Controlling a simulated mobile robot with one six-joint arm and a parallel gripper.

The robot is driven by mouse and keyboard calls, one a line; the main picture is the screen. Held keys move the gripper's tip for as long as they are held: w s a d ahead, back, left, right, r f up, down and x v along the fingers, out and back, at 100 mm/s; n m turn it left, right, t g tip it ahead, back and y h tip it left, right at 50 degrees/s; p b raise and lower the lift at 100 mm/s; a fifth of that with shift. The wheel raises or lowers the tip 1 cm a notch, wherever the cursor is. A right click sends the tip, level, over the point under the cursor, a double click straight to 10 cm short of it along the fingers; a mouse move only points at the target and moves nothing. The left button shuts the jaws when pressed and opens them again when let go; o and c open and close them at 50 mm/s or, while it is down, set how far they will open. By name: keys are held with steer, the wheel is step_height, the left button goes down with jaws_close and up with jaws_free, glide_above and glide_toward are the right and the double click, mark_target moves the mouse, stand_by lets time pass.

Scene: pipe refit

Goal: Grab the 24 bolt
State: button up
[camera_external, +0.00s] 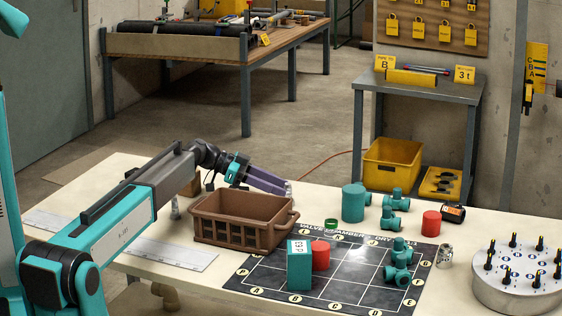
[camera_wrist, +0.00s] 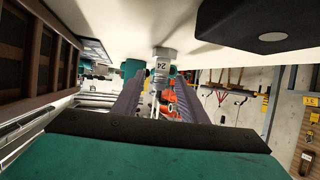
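The grey metal bolt marked 24 (camera_wrist: 163,65) stands upside down in the tilted wrist view, against the pale table surface. It lies ahead of my gripper (camera_wrist: 158,84), in line with the gap between the two purple-grey fingers. The fingers are apart and nothing is seen clamped between them. I cannot tell whether the bolt is just beyond the tips or between them. In the external view my gripper (camera_external: 289,192) reaches low behind the brown crate (camera_external: 240,235). I cannot make out the 24 bolt there; the crate or fingers may hide it.
The brown crate also shows close at left in the wrist view (camera_wrist: 40,45). A teal cylinder (camera_external: 353,203) and teal valves (camera_external: 395,220) stand to the right. A black grid mat (camera_external: 340,290) holds a teal box (camera_external: 300,266). A round bolt stand (camera_external: 520,285) is far right.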

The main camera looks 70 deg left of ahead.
mark_target(300, 205)
steer(key=shift+x, duration=1)
steer(key=shift+p+x, duration=0.75)
steer(key=shift+x, duration=1.2)
steer(key=shift+w+d+f, duration=0.15)
steer(key=shift+w+d, duration=0.15)
steer(key=shift+w, duration=0.35)
steer(key=shift+c, duration=0.3)
jaws_close()
